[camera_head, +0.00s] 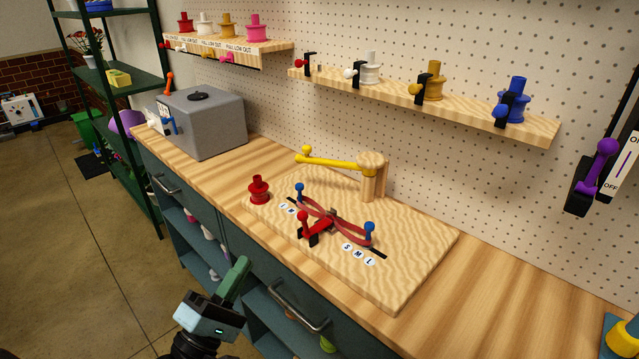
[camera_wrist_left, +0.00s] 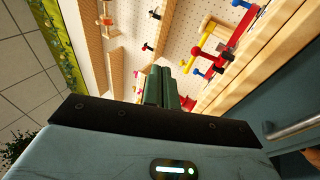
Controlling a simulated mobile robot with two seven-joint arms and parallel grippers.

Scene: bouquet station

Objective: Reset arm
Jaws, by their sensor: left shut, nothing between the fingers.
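My left gripper (camera_head: 238,272) is shut and empty, low in the head view, in front of the counter and clear of it. Its green fingers (camera_wrist_left: 161,86) lie together in the left wrist view. A wooden board (camera_head: 420,255) on the counter carries a yellow arm (camera_head: 330,161) on a wooden post (camera_head: 373,178), swung out to the left. On the board, a red looped band (camera_head: 345,226) lies around blue pegs (camera_head: 369,231), with a red-knobbed black clamp (camera_head: 309,231) at it. A red spool (camera_head: 259,189) stands at the board's left corner. My right gripper is not in view.
A grey box (camera_head: 205,125) stands on the counter's left end. Two wall shelves hold coloured spools, including a blue one (camera_head: 513,98). A purple-handled switch (camera_head: 598,170) is at the right. Drawer handles (camera_head: 298,308) stick out of the cabinet front. The counter right of the board is mostly clear.

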